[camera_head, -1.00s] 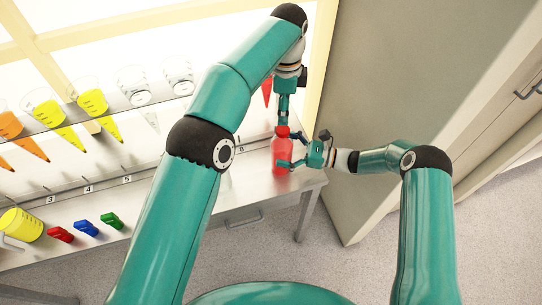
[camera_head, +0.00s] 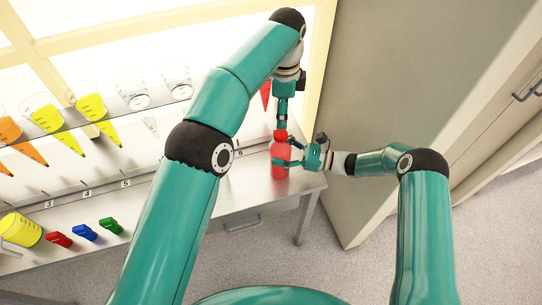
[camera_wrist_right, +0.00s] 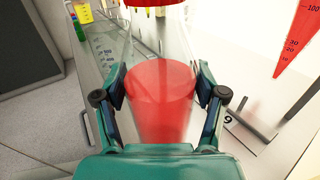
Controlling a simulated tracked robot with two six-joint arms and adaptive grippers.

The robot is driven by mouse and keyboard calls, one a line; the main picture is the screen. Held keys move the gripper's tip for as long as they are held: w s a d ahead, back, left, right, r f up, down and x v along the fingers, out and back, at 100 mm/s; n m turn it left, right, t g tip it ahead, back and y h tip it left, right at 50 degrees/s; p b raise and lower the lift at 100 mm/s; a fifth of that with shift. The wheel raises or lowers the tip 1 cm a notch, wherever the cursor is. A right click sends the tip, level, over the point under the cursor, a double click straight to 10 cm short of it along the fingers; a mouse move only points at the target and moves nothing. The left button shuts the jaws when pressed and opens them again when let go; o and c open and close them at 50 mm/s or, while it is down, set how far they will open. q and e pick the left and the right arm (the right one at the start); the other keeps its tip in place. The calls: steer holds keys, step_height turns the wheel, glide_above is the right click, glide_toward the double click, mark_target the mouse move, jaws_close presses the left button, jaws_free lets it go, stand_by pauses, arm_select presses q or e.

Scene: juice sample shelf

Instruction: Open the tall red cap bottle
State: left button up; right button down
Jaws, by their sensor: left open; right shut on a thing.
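The bottle (camera_head: 279,163) with red liquid stands upright near the right end of the metal counter. Its red cap (camera_head: 281,135) is on top. In the right wrist view the clear bottle with red liquid (camera_wrist_right: 160,100) is between the fingers, and the cap (camera_wrist_right: 157,3) is cut off by the top edge. My right gripper (camera_head: 290,162) is shut around the bottle's body from the right. My left gripper (camera_head: 282,123) points down just above the cap, open. Its fingertips are small here, so whether they touch the cap cannot be told.
A shelf (camera_head: 70,125) with funnels of orange, yellow and clear content runs along the back left. A red funnel (camera_head: 266,95) hangs behind the left wrist. Small red (camera_head: 58,240), blue (camera_head: 84,232) and green (camera_head: 110,226) pieces lie on the counter (camera_head: 240,200). A grey wall stands right.

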mark_target(281, 133)
arm_select(q)
steer(key=m, duration=0.5)
steer(key=shift+w+d, duration=0.1)
steer(key=shift+w, duration=0.1)
steer(key=m, duration=0.4)
steer(key=shift+f+m, duration=0.15)
steer(key=shift+m, duration=0.15)
steer(key=m, duration=0.5)
steer(key=shift+m, duration=0.3)
steer(key=shift+s+m, duration=0.1)
steer(key=shift+m, duration=1)
steer(key=shift+s+f+m, duration=0.1)
steer(key=shift+m, duration=0.2)
steer(key=shift+a+f, duration=0.2)
steer(key=shift+f, duration=3.55)
